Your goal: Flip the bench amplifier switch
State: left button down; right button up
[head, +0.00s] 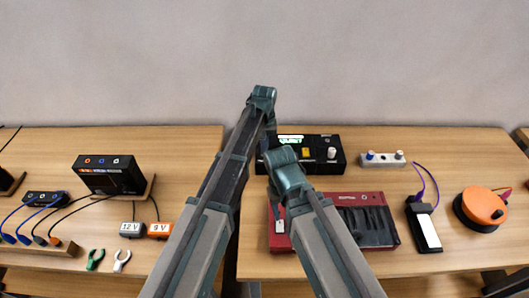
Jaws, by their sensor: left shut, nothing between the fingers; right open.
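A black box with a lit green display (325,142), a yellow part and a white knob stands at the back of the right table. It looks like the bench amplifier, but I cannot read a label to be sure. My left gripper (271,143) is shut and empty at the box's left end, mostly hidden by my own arms; I cannot tell whether it touches the box. My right gripper (279,213) is open and empty over the left part of a red keyboard-like unit (345,198), partly hidden by its arm. No switch position can be made out.
Right of the box are a small grey unit with knobs (382,159), a black-and-white device (427,228) with a purple cable and an orange round reel (482,209). The left table holds a black box (108,176), cables, voltage-labelled blocks (131,230) and pliers (96,259). A gap separates the tables.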

pick_arm(q)
jog(key=shift+f+b, duration=0.3)
jog(key=shift+f, duration=0.05)
pick_arm(e)
jog(key=shift+f, duration=0.35)
pick_arm(q)
jog(key=shift+r, duration=0.1)
pick_arm(e)
jog(key=shift+r, duration=0.1)
pick_arm(q)
notch_tip(320, 180, up, 7)
jog(key=p, duration=0.7)
pick_arm(e)
notch_tip(320, 180, up, 7)
pick_arm(q)
jog(key=shift+s, duration=0.4)
jog(key=s+a+m, duration=0.2)
jog(key=s+a, duration=0.1)
jog(key=s, duration=0.9)
jog(key=s+a+m+y, duration=0.1)
jog(key=s+a, duration=0.2)
jog(key=s, duration=1)
jog(key=shift+m, duration=0.4)
jog(key=shift+s, duration=0.15)
